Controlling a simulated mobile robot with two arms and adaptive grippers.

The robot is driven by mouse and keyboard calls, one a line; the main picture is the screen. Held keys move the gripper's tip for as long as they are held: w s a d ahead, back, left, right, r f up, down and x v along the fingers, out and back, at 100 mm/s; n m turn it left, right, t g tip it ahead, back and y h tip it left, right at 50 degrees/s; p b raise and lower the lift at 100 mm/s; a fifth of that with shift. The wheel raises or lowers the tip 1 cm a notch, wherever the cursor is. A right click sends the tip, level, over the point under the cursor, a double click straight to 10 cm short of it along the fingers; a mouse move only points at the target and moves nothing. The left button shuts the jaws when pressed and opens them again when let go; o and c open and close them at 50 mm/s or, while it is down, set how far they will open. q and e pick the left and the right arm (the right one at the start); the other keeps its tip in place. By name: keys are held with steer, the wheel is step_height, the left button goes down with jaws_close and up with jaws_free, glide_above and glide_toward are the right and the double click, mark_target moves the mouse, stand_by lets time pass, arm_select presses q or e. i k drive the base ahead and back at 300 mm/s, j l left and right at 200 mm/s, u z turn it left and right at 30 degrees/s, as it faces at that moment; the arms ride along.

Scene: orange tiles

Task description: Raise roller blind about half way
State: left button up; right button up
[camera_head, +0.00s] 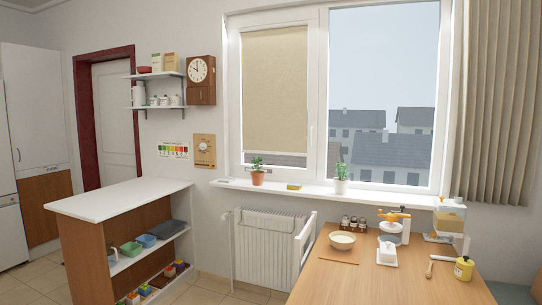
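The beige roller blind (275,90) hangs over the left pane of the window (330,100). It is lowered most of the way. Its bottom edge is a little above the sill, and a narrow strip of rooftops shows under it. A blind cord or chain is too small to make out. Neither of my grippers shows in the head view.
A potted plant (258,172) stands on the window sill (315,188) below the blind, with a radiator (268,248) underneath. A white-topped shelf counter (120,200) is at left. A wooden table (385,280) with kitchen items and a white chair (304,243) are at right.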

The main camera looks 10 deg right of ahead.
mark_target(243, 151)
steer(key=i+j+u, duration=0.25)
steer(key=i+u, duration=0.2)
steer(key=i, duration=0.45)
steer(key=i+l+u, duration=0.1)
steer(key=i+u, duration=0.4)
steer(key=i, duration=0.35)
steer(key=i+z, duration=0.4)
steer(key=i, duration=0.15)
steer(key=i+j+z, duration=0.15)
steer(key=i+z, duration=0.25)
steer(key=i, duration=0.15)
